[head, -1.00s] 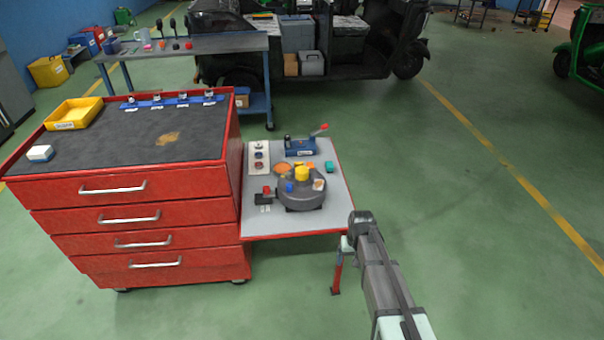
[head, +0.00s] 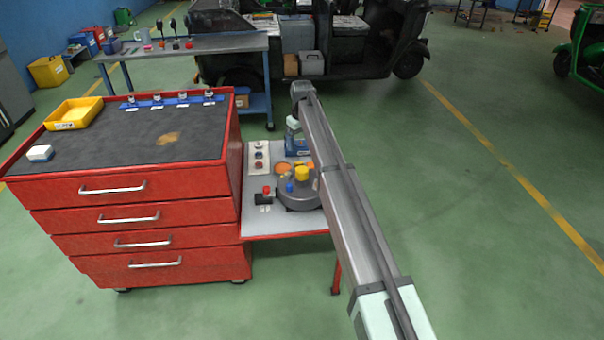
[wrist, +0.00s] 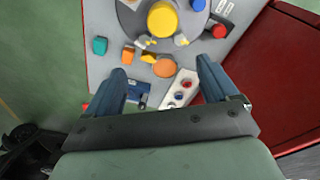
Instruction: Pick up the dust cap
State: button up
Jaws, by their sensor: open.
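Several coloured pieces could be the dust cap; I cannot tell which. A yellow cap (head: 302,173) sits on the round grey housing (head: 297,198) on the side table, and shows at the top of the wrist view (wrist: 162,19). A blue cap (wrist: 195,5) and a red knob (wrist: 219,31) are to its right there. An orange disc (wrist: 165,67) lies on the table, with a teal block (wrist: 100,46) to its left. My gripper (wrist: 161,66) is open and empty, with the orange disc between its fingertips in the wrist view. Its height above the table is unclear.
A white panel with coloured knobs (wrist: 180,88) and a blue fixture (head: 297,147) stand near the back of the table (head: 285,225). A red drawer cabinet (head: 150,210) borders it on the left. My arm hides the table's right side. The right floor is clear.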

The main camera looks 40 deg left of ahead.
aim_at(302, 169)
jog(key=f+n, duration=0.1)
jog(key=f, duration=0.3)
jog(key=f+n, duration=0.1)
jog(key=f, duration=0.4)
jog(key=d+f+n+h, duration=0.1)
jog(key=f+n, duration=0.1)
jog(key=f, duration=0.3)
jog(key=shift+s+g, duration=0.3)
jog(key=shift+g, duration=0.1)
jog(key=c, duration=1.1)
jog(key=shift+r, duration=0.15)
